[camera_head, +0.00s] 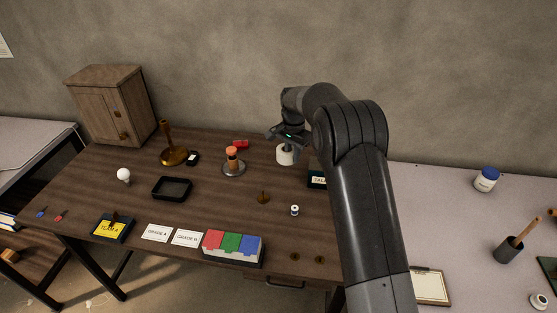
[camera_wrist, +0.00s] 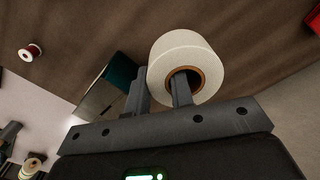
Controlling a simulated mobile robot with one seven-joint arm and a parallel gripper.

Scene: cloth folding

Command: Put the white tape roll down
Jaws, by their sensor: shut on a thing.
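The white tape roll (camera_head: 286,155) hangs below my gripper (camera_head: 284,138) near the back of the dark wooden table (camera_head: 215,205). In the wrist view the roll (camera_wrist: 160,62) shows its white side and brown core. One finger of my gripper (camera_wrist: 160,92) passes into the core and the other is outside, so the jaws are shut on the roll's wall. The roll appears to be above the tabletop, but the height of the gap is hard to tell.
A dark labelled box (camera_head: 317,180) stands right of the roll, partly behind my arm. An orange-topped stand (camera_head: 233,162) and red object (camera_head: 241,144) are to the left. A small spool (camera_head: 294,210) and brass piece (camera_head: 263,197) lie in front. Bare wood shows between them.

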